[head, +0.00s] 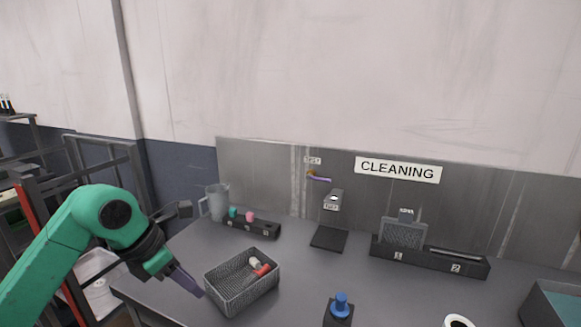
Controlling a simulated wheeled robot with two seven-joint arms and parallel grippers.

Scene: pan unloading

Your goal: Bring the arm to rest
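My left arm (75,240) comes in from the left, with its green links bent over the near left part of the table. My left gripper (190,283) points down to the right, just left of the grey basket (228,302). Its fingers show as one dark, tapered shape, so I cannot tell whether they are open or shut. I see no object clearly held in it. The basket holds a small red and white item (260,267). My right gripper is not in view.
A grey pitcher (217,203) and a dark rack (250,229) with small coloured items stand at the back left. A black holder (430,258) with a grey brush-like item stands under the CLEANING sign (398,170). A blue-topped item (341,304) stands at front; the table's middle is mostly clear.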

